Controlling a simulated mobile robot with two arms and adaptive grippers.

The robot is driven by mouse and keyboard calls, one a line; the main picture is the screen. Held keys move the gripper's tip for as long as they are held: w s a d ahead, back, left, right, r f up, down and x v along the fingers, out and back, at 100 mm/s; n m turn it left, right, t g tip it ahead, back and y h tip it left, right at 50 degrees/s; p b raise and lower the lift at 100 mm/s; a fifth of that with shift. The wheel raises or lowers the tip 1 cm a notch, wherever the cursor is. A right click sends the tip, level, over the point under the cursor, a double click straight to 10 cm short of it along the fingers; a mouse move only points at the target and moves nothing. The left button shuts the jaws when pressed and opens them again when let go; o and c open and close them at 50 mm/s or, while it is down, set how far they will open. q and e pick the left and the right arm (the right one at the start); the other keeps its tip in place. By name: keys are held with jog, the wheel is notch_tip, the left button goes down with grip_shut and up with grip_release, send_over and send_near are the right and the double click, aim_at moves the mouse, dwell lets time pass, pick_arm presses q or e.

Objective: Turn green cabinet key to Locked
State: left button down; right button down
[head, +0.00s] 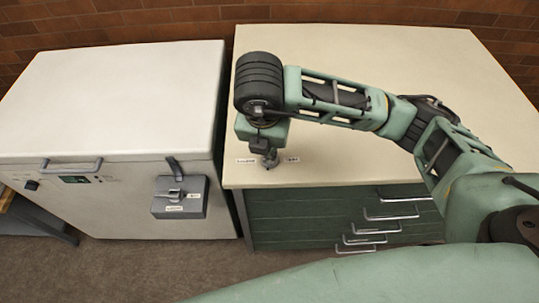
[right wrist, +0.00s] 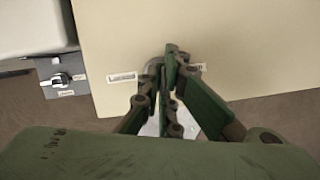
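The green cabinet (head: 320,228) has a cream top (head: 370,60) and stands right of centre in the head view. My right gripper (head: 269,160) points down at the top's front left edge, between two small white labels, a longer left one (head: 246,161) and a shorter right one (head: 293,159). In the right wrist view the fingers (right wrist: 165,72) are close together over a grey round lock plate (right wrist: 155,63). They appear shut on the key, which they mostly hide, so its angle cannot be told. My left gripper is not in view.
A white chest unit (head: 110,95) stands to the left, with a handle (head: 72,164) and a grey switch box (head: 180,197) on its front. Several drawer handles (head: 392,217) stick out of the cabinet's front. The cream top is otherwise clear.

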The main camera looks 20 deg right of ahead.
jog(key=shift+d+r+m+g+h+p, duration=0.1)
jog(key=shift+m+g+h+p, duration=0.15)
jog(key=shift+m+p, duration=0.65)
jog(key=shift+r+m+g+h+p, duration=0.15)
jog(key=shift+m+h+p, duration=0.1)
jog(key=shift+m+p, duration=0.65)
jog(key=shift+f+m+g+p, duration=0.2)
jog(key=shift+m+g+p, duration=0.1)
jog(key=shift+m+p, duration=0.95)
jog(key=shift+f+m, duration=0.1)
jog(key=shift+m, duration=0.25)
jog(key=shift+h, duration=0.3)
jog(key=shift+m+p, duration=0.6)
jog(key=shift+p, duration=0.15)
jog(key=m+g+p, duration=0.1)
jog(key=m+p, duration=0.2)
jog(key=m, duration=0.1)
jog(key=shift+w+g, duration=0.1)
jog(key=shift+g, duration=0.3)
jog(key=shift+m, duration=0.8)
